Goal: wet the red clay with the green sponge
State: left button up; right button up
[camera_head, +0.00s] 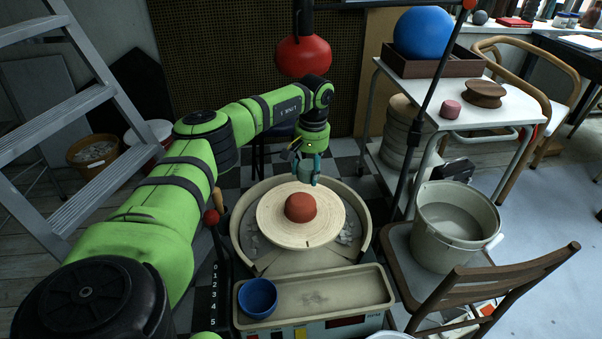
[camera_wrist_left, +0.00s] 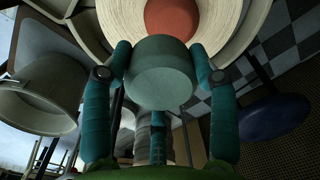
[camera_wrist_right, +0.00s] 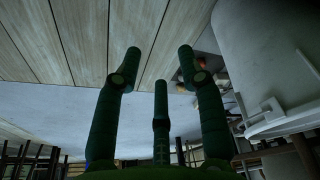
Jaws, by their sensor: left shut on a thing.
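The red clay (camera_head: 300,207) is a rounded lump in the middle of the pale round wheel head (camera_head: 270,222). My left gripper (camera_head: 305,172) is shut on the green sponge, a teal cylinder (camera_wrist_left: 162,75) that sits between its fingers. It holds the sponge just behind the clay, over the far rim of the wheel head. In the left wrist view the clay (camera_wrist_left: 172,18) shows just beyond the sponge; I see no clear contact. My right gripper (camera_wrist_right: 159,62) is open and empty, with its fingers spread; it is outside the head view.
A bucket of water (camera_head: 452,225) stands on a wooden chair (camera_head: 400,262) at the right. A blue bowl (camera_head: 258,298) sits on the tray (camera_head: 330,292) in front of the wheel. A white table (camera_head: 500,100) stands behind right, and a stepladder (camera_head: 60,115) at the left.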

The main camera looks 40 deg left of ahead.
aim_at(300, 202)
pick_arm(q)
jog(key=shift+a+f+b, duration=0.15)
jog(key=shift+a+f, duration=0.2)
jog(key=shift+a, duration=0.25)
jog(key=shift+a+f+b, duration=0.15)
jog(key=shift+a+f, duration=0.15)
jog(key=shift+a, duration=0.25)
jog(key=shift+s+a+f, duration=0.1)
jog(key=shift+a+f, duration=0.05)
jog(key=shift+f+b, duration=1.05)
jog(key=shift+f, duration=0.05)
notch_tip(300, 202, down, 2)
jog(key=shift+f+b, duration=0.2)
jog(key=shift+b, duration=0.85)
jog(key=shift+f+b, duration=0.35)
jog(key=shift+f, duration=0.1)
pick_arm(e)
jog(key=w+r, duration=0.3)
jog(key=r, duration=0.6)
jog(key=shift+w+a+r, duration=0.25)
jog(key=shift+r, duration=0.1)
pick_arm(q)
jog(key=shift+f+b, duration=0.7)
jog(key=shift+f, duration=0.5)
pick_arm(e)
jog(key=shift+f, duration=0.75)
pick_arm(q)
jog(key=shift+s+f, duration=0.1)
pick_arm(e)
jog(key=shift+r, duration=0.2)
